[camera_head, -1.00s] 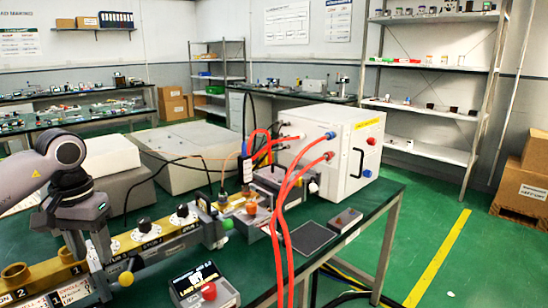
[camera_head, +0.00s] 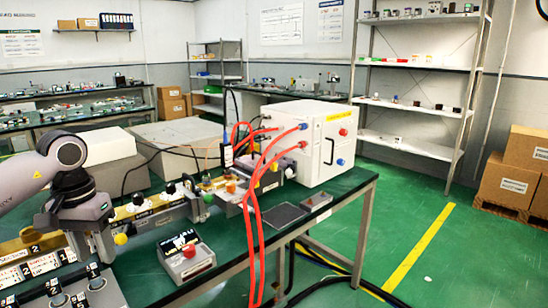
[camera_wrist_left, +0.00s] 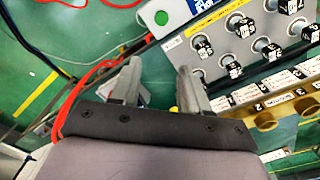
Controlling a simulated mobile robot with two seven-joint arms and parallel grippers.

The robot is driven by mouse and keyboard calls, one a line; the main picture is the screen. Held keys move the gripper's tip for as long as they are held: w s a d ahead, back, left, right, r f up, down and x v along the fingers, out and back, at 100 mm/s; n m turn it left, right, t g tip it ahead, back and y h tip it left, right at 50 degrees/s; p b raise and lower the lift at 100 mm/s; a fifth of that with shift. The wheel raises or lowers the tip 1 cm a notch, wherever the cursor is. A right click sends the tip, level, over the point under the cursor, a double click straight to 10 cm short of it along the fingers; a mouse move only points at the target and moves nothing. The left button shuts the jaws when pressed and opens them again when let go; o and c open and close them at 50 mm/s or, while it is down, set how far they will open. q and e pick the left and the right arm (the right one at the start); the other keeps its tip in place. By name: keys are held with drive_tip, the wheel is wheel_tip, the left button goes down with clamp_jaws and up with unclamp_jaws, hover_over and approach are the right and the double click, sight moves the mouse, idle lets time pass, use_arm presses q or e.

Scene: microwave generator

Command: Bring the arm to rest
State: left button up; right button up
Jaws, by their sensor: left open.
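My left arm comes in from the left in the head view, its gripper (camera_head: 92,243) pointing down over the front left of the green bench (camera_head: 228,262). In the left wrist view the two grey fingers of this gripper (camera_wrist_left: 163,85) are apart, with nothing between them. A panel (camera_wrist_left: 225,60) with black-capped knobs in round sockets lies just right of the fingers in that view. I cannot tell whether the fingers touch anything. My right gripper is not in view.
A white generator box (camera_head: 305,148) with red cables (camera_head: 252,210) hanging over the bench's front edge stands at the back right. A small box with a red button (camera_head: 187,258) sits near the front. Shelves (camera_head: 415,105) and cartons (camera_head: 510,170) stand right, beyond open green floor.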

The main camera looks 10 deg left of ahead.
use_arm(q)
drive_tip(key=d+f+n+h, duration=0.2)
drive_tip(key=d+f+h, duration=0.35)
drive_tip(key=d, duration=0.75)
drive_tip(key=s+d+n+t+h+p, duration=0.25)
drive_tip(key=d+n+t+h, duration=0.8)
drive_tip(key=d+n, duration=1.2)
drive_tip(key=s+a+f+n+t+y, duration=0.1)
drive_tip(key=a+f+n+t+y, duration=0.3)
drive_tip(key=n, duration=1)
drive_tip(key=a+f+n+t+y, duration=0.25)
drive_tip(key=a+f+n, duration=0.35)
drive_tip(key=n, duration=0.7)
drive_tip(key=s+a+f+n+g+y, duration=0.3)
drive_tip(key=s+f+n, duration=0.4)
drive_tip(key=n, duration=0.1)
drive_tip(key=s+a+f+n+g+y, duration=0.3)
drive_tip(key=s+f+n, duration=0.3)
drive_tip(key=n, duration=0.3)
drive_tip(key=shift+s+a+f+g+y, duration=0.25)
drive_tip(key=shift+s+f+g+y, duration=0.15)
drive_tip(key=shift+f+y, duration=0.3)
